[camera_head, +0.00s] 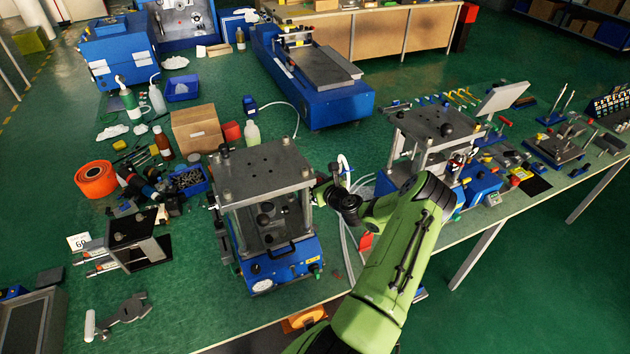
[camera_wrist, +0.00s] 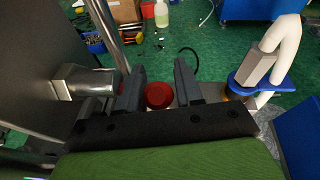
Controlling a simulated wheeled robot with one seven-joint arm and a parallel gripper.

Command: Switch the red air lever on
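In the wrist view, a round red part (camera_wrist: 158,95), which looks like the end of the red air lever, sits between the two fingers of my gripper (camera_wrist: 158,86). The fingers are apart, with dark gaps beside the red part. I cannot tell whether either finger touches it, nor how the lever is turned. In the head view, my gripper (camera_head: 325,193) is at the right side of the blue-based press (camera_head: 262,185), near its upper plate. The lever cannot be made out there; my arm and gripper cover that area.
A metal cylinder (camera_wrist: 88,82) is close left of the fingers. A white hose with a blue collar (camera_wrist: 250,82) is close on the right. In the head view, a red piece (camera_head: 366,241) shows beside my arm. A second press (camera_head: 436,125) stands to the right.

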